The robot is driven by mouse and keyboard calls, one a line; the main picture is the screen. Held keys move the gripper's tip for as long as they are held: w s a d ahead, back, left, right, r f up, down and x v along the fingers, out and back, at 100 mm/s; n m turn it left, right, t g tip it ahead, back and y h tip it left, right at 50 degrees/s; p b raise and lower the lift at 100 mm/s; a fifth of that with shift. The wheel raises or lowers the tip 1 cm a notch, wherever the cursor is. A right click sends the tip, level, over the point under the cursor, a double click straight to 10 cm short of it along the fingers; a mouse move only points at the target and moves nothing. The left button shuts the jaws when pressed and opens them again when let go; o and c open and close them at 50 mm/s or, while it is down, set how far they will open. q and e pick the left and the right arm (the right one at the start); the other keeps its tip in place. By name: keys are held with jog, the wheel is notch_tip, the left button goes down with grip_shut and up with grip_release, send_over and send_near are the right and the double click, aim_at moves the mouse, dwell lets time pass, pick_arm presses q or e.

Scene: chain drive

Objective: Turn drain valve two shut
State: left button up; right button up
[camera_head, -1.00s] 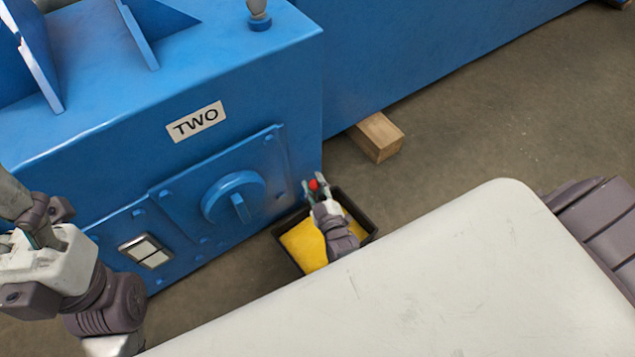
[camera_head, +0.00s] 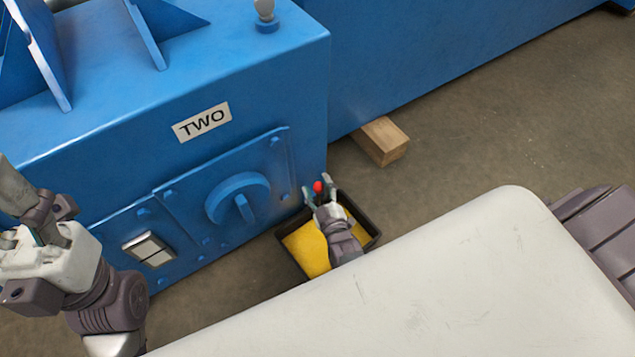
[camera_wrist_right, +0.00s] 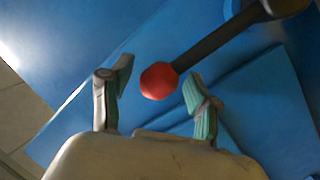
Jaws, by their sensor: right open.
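The drain valve shows as a red knob (camera_head: 318,187) low at the right end of the blue housing marked TWO. In the right wrist view the red knob (camera_wrist_right: 158,81) sits on the end of a dark lever (camera_wrist_right: 215,43). My right gripper (camera_head: 318,192) is open. Its two fingers stand on either side of the red knob, which lies between or just beyond the fingertips; contact is not visible. The valve body is mostly out of view. My left gripper (camera_head: 30,235) is at the left edge, and its fingers cannot be made out clearly.
A black tray with a yellow inside (camera_head: 306,250) stands on the floor below my right gripper. The blue housing (camera_head: 75,150) carries a round cover with a handle (camera_head: 238,200) and a sight window (camera_head: 148,249). A wooden block (camera_head: 381,141) lies at its right.

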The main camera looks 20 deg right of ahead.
notch_tip(320, 180, up, 10)
jog(key=shift+f, duration=0.1)
dwell(0.4)
dwell(0.4)
